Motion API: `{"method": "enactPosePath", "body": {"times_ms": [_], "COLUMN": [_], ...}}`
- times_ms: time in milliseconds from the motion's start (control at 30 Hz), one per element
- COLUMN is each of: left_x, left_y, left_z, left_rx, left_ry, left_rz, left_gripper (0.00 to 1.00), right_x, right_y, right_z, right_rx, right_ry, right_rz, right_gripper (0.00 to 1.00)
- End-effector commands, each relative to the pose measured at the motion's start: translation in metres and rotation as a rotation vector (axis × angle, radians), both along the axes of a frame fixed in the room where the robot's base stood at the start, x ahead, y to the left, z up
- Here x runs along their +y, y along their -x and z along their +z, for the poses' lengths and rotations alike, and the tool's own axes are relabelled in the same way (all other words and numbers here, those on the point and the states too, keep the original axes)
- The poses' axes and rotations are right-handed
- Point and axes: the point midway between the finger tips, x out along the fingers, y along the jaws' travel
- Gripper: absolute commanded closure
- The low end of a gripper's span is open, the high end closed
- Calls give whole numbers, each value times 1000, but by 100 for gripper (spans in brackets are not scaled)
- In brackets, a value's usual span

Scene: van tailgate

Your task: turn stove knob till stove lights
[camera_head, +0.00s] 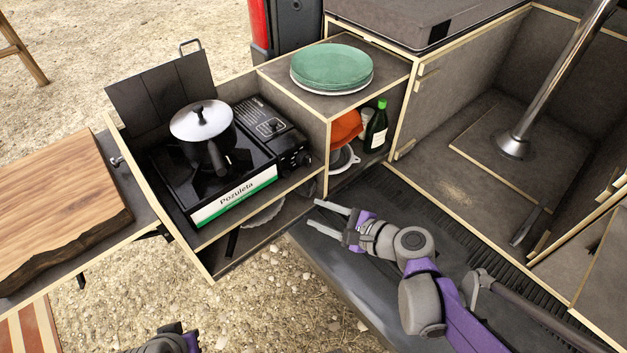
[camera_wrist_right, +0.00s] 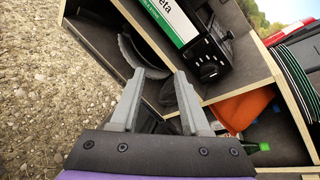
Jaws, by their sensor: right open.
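The black camping stove (camera_head: 226,165) stands in the pull-out wooden compartment, with a lidded pot (camera_head: 204,130) on it. Its round black knob (camera_head: 301,159) is on the right part of the front face; the knob also shows in the right wrist view (camera_wrist_right: 208,71). No flame is visible. My right gripper (camera_head: 325,215) is open and empty, below and to the right of the knob, apart from it. In the right wrist view its two fingers (camera_wrist_right: 160,105) point toward the compartment, with the knob beyond them. Part of my left arm shows at the bottom edge; its fingers are out of view.
Green plates (camera_head: 332,68) sit on top of the cabinet right of the stove. An orange bowl (camera_head: 346,127) and a green bottle (camera_head: 376,126) stand in the shelf below. A wooden board (camera_head: 60,205) lies at the left. The compartment's wooden edges surround the stove.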

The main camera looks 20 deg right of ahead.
Motion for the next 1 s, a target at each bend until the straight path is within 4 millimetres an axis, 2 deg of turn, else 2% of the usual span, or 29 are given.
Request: {"method": "enactPosePath", "body": {"times_ms": [33,100,200,367,567,800,1000], "left_x": [0,0,0,0,0,0,0], "left_y": [0,-1,-2,-2,-3,-3,-3], "left_z": [-22,-36,-50,-58,-59,-65,-68], "left_rx": [7,12,17,20,20,22,24], "left_ry": [0,0,0,0,0,0,0], "left_rz": [0,0,0,0,0,0,0], "left_gripper": [100,100,100,100,100,100,100], "right_x": [-14,-31,-52,-70,-63,-44,-33], "right_y": [-14,-28,-40,-48,-66,-109,-135], "right_z": [-14,-15,-16,-13,-10,-11,-11], "right_rx": [11,17,19,18,19,19,17], "right_ry": [-145,-345,-566,-741,-764,-760,-760], "right_rz": [-78,-164,-246,-297,-299,-298,-299], "right_gripper": [54,54,54,54,54,54,54]}}
